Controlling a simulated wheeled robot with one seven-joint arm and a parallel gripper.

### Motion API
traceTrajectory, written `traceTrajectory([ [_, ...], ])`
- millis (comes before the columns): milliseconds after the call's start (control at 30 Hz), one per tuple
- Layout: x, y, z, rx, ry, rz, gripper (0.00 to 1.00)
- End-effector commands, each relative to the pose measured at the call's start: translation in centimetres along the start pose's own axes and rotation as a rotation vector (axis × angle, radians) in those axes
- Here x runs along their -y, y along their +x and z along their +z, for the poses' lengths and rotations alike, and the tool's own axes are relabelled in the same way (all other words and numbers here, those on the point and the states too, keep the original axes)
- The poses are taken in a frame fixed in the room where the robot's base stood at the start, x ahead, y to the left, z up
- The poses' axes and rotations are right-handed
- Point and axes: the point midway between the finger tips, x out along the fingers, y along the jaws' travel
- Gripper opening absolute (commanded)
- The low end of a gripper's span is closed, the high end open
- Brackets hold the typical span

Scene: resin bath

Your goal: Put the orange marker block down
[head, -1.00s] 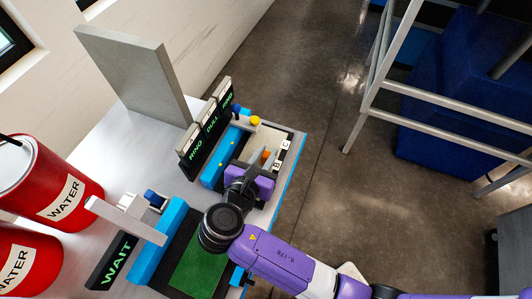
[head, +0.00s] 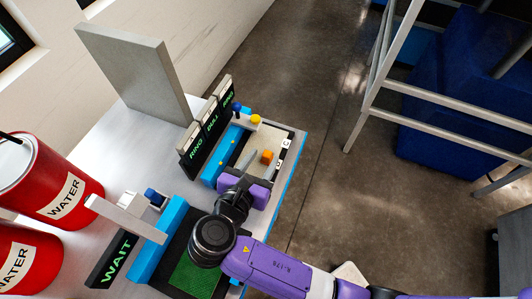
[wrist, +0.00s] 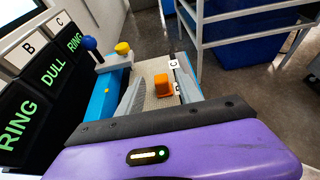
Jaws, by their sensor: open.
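The orange marker block (head: 267,156) stands on a beige tray surface (head: 246,166) near the tray's right edge, beside the white letter labels. It also shows in the wrist view (wrist: 162,85), upright and apart from the fingers. My gripper (head: 259,168) is open and empty, just on the near side of the block. In the wrist view its two grey fingers (wrist: 158,95) are spread wide, one to the left of the block and one to its right.
Signs reading RING, DULL, RING (head: 207,126) line the tray's left side. A blue knob and a yellow knob (head: 255,119) stand at its far end. A WAIT sign (head: 113,262), a green pad (head: 199,270) and red WATER drums (head: 55,187) are nearer.

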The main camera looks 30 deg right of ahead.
Motion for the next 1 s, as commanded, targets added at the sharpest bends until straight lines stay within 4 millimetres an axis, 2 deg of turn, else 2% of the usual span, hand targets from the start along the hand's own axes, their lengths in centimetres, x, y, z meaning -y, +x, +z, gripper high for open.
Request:
traceTrajectory([
  [33, -0.1, -1.2, -0.1, 0.0, 0.0, 0.005, 0.43],
  [200, -0.1, -4.7, 0.0, 0.0, 0.001, 0.005, 0.43],
  [400, -0.1, -7.6, 0.0, 0.0, 0.001, 0.002, 0.43],
  [600, 0.0, -8.7, 0.0, -0.001, 0.0, 0.001, 0.43],
  [1000, 0.0, -8.7, 0.0, -0.001, 0.0, 0.0, 0.43],
])
